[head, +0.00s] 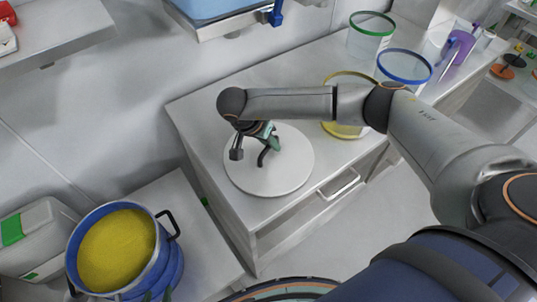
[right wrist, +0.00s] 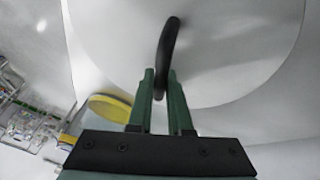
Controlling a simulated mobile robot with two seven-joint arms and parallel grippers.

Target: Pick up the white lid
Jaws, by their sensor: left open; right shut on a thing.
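The white lid (head: 292,172) is a round disc with a black curved handle (head: 266,153), over the left end of the grey counter. My right gripper (head: 268,142) comes down from above and is shut on the handle. In the right wrist view its two green fingers (right wrist: 161,100) are on either side of the handle (right wrist: 168,45), with the white lid (right wrist: 225,50) behind. I cannot tell whether the lid touches the counter.
A blue pot (head: 166,262) of yellow powder stands on a lower surface at left, beside a grey-white container (head: 40,225). Clear containers with yellow (head: 343,130), blue (head: 404,66) and green (head: 372,24) rims stand on the counter (head: 205,110). A drawer handle (head: 340,184) sticks out in front.

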